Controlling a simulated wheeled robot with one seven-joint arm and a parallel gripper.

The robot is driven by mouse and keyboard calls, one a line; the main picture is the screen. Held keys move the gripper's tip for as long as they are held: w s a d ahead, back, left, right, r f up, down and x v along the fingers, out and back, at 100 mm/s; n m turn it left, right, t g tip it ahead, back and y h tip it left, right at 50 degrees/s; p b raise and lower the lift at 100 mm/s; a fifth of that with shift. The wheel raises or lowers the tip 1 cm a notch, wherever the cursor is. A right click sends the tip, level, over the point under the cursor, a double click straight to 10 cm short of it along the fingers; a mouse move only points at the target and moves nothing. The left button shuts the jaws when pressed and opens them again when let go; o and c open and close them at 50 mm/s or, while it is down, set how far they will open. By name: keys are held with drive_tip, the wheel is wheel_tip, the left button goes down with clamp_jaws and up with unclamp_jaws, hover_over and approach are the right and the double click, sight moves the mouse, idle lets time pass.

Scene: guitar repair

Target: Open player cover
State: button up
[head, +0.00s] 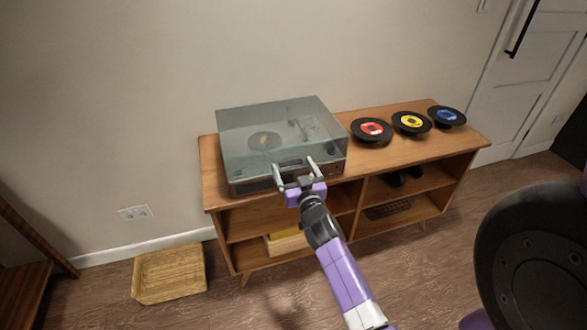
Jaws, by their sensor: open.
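The record player (243,188) stands on the left part of a wooden cabinet. Its clear, greyish cover (265,115) is closed over it, and a turntable and tonearm show through. My gripper (292,168) is at the front edge of the player, with its two fingers apart and pointing toward the cover's front. A dark handle-like bar (290,163) shows between or just behind the fingertips. I cannot tell whether the fingers touch it. Nothing is visibly held.
The wall (150,90) is close behind; a door (525,60) is at right.

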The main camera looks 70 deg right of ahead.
clamp_jaws()
idle(0.3)
drive_tip(key=shift+r, duration=0.15)
